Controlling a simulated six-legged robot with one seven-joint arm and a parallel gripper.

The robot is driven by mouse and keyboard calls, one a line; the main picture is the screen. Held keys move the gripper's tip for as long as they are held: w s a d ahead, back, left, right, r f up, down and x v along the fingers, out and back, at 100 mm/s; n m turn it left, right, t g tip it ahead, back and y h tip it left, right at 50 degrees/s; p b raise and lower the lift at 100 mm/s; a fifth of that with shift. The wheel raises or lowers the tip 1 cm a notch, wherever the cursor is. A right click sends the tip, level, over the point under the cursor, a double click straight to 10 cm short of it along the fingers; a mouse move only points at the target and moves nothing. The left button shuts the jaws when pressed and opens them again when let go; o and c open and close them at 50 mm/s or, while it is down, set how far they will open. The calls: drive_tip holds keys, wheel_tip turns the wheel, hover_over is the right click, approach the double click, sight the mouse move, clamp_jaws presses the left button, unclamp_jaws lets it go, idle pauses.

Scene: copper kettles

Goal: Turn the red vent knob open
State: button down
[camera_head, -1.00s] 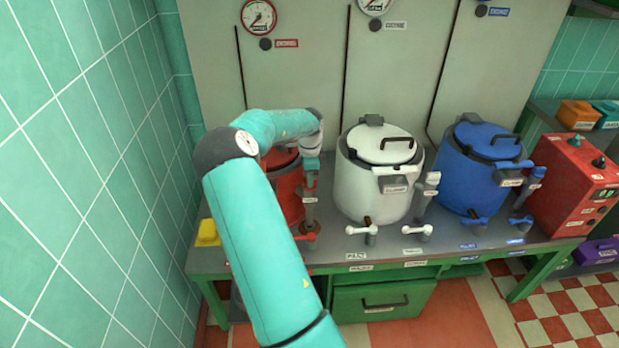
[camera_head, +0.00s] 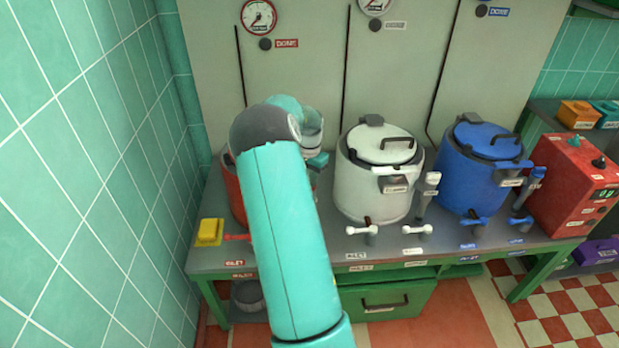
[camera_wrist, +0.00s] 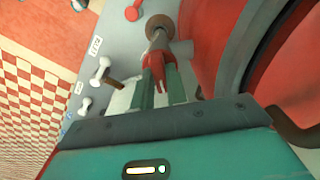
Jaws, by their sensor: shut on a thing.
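The red kettle (camera_head: 236,192) stands at the left end of the bench, mostly hidden behind my arm in the head view. Its red wall (camera_wrist: 215,45) fills the upper right of the wrist view. My gripper (camera_wrist: 162,85) has its two green fingers on either side of a red knob (camera_wrist: 157,72), shut on it. The knob sits in front of a grey and copper-coloured pipe end beside the kettle. In the head view the knob and fingertips are hidden behind my arm. How far the knob is turned cannot be told.
A white kettle (camera_head: 376,185) and a blue kettle (camera_head: 475,180) stand to the right. A red control box (camera_head: 568,195) is at the bench's right. A yellow block (camera_head: 208,233) sits front left, near the tiled wall (camera_head: 75,170).

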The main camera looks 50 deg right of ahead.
drive_tip(key=n, duration=0.4)
drive_tip(key=shift+n, duration=1.9)
drive_tip(key=c, duration=1.4)
unclamp_jaws()
wheel_tip(320, 180, up, 14)
